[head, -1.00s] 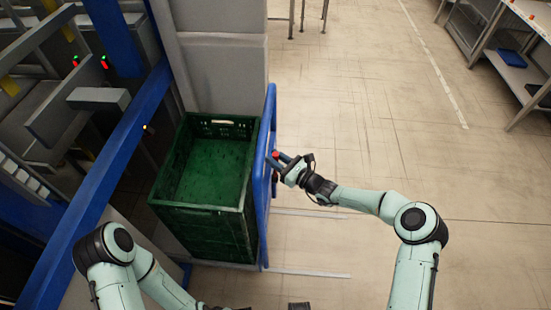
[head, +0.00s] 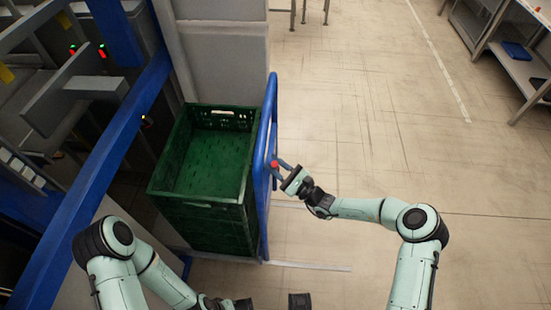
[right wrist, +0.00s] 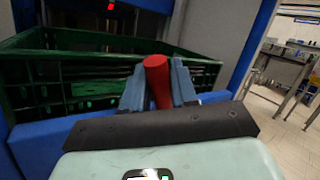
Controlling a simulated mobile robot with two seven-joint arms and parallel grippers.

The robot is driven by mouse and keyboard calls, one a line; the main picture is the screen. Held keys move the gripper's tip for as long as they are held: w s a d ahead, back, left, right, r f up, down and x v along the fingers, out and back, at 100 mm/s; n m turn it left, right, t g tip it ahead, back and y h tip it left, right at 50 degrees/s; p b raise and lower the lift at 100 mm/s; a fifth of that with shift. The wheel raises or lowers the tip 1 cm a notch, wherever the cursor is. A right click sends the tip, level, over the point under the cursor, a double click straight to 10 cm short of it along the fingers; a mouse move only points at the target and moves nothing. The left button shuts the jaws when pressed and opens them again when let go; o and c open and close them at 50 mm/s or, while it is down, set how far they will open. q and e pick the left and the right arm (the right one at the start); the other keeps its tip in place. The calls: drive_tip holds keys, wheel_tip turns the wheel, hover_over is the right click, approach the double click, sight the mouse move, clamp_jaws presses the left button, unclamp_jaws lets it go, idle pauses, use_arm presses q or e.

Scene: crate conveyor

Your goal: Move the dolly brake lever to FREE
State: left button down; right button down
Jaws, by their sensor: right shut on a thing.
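The brake lever's red grip (head: 274,164) shows at the right side of the blue dolly frame (head: 262,215). My right gripper (head: 281,166) is shut on it, reaching in from the right. In the right wrist view the red grip (right wrist: 157,80) stands between the two blue-grey fingers (right wrist: 157,88) of the gripper, leaning slightly. The lever's lower part and any FREE marking are hidden or too small to read. My left arm's wrist end (head: 225,303) is at the bottom edge of the head view; its fingers cannot be made out.
An empty green crate (head: 205,206) stands beside the blue frame, left of my right gripper. A blue conveyor beam (head: 95,180) runs along the left. The floor (head: 350,120) to the right is clear. A shelf table (head: 510,65) stands at the far right.

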drive_tip(key=shift+s+a+f+n+y+b, duration=0.15)
drive_tip(key=shift+s+f+n+y+b, duration=0.35)
drive_tip(key=shift+s+n, duration=0.5)
drive_tip(key=shift+w+f, duration=0.1)
drive_tip(key=shift+w, duration=0.05)
drive_tip(key=c, duration=1)
unclamp_jaws()
drive_tip(key=p+v, duration=0.1)
drive_tip(key=v, duration=1.2)
drive_tip(key=shift+f, duration=0.1)
